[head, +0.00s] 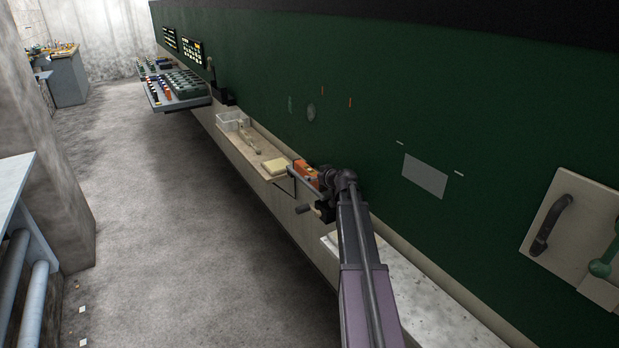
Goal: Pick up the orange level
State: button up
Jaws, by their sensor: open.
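The orange level (306,171) shows as a small orange block at the right end of the narrow ledge along the green wall. Its right end is hidden behind my gripper and wrist. My gripper (322,186) is a small dark shape at the end of my arm, right beside the level in the picture. It is open. The fingers are too small and too covered by the wrist to tell whether they touch the level or stand around it.
A pale yellow block (275,166) and a clear tray (233,121) are on the ledge (252,148) left of the level. A control desk (178,88) juts out farther along. A speckled pale ledge (425,300) runs right of my arm. The grey floor (170,220) is mostly clear.

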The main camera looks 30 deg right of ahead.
jog(key=shift+c, duration=0.2)
dwell(0.3)
grip_shut()
jog(key=shift+r, duration=0.15)
notch_tip(320, 180, up, 3)
jog(key=p, duration=0.2)
jog(key=shift+f+p, duration=0.2)
jog(key=shift+p, duration=0.2)
jog(key=shift+s+a+r+p, duration=0.15)
jog(key=shift+s+r+p, duration=0.25)
jog(key=shift+r+p, duration=0.15)
jog(key=s+a, duration=0.3)
jog(key=s, duration=0.4)
jog(key=s+a+r+p, duration=0.1)
jog(key=s+a, duration=0.2)
jog(key=s, duration=0.4)
